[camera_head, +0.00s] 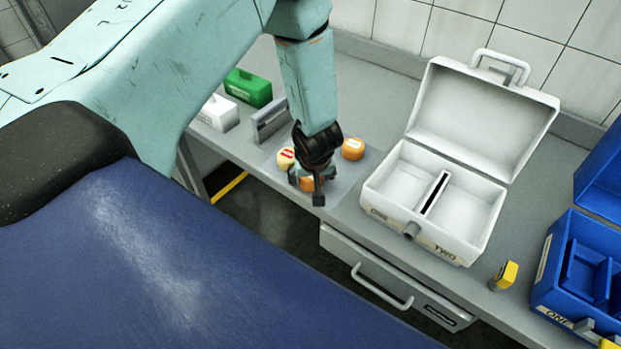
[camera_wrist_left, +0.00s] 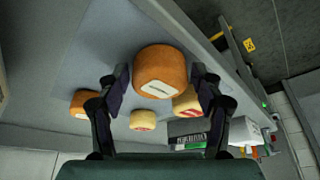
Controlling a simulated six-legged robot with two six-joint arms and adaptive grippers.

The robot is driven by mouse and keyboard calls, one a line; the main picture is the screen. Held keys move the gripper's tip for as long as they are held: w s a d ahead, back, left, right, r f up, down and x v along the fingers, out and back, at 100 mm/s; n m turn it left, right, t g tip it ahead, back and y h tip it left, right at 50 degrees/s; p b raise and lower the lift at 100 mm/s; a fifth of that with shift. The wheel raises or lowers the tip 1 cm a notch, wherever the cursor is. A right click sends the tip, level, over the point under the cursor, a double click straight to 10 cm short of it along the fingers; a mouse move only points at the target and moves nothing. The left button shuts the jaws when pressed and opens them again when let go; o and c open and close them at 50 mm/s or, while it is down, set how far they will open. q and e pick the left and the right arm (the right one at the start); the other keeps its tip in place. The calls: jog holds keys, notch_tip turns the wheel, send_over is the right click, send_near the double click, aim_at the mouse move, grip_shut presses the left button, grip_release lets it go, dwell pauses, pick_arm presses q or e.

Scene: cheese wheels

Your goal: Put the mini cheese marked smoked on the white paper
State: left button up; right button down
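My left gripper (camera_head: 306,188) is low over the counter at an orange mini cheese (camera_head: 311,184). In the left wrist view that cheese (camera_wrist_left: 160,72) sits between the two open fingers (camera_wrist_left: 160,76), with a gap on each side. Its pale label is too small to read. Another orange cheese (camera_head: 353,149) and a yellow cheese with a red label (camera_head: 286,158) stand close by. The wrist view shows two yellow cheeses (camera_wrist_left: 143,119) (camera_wrist_left: 187,104) and a second orange one (camera_wrist_left: 84,104). A pale grey sheet (camera_head: 341,183) lies under them; I cannot tell whether it is the white paper. My right gripper is out of view.
An open white two-compartment case (camera_head: 470,205) stands right of the cheeses. A blue case (camera_head: 575,270) and a small yellow-black object (camera_head: 505,276) are farther right. Green (camera_head: 248,88), white (camera_head: 218,113) and grey (camera_head: 268,120) holders stand left. The counter's front edge is close to the gripper.

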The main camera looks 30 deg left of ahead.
pick_arm(q)
jog(key=shift+d, duration=0.1)
jog(key=shift+c, duration=1.4)
jog(key=shift+a+f, duration=0.1)
jog(key=shift+a, duration=0.1)
jog(key=c, duration=0.4)
jog(key=shift+c, duration=1.4)
jog(key=shift+d, duration=0.1)
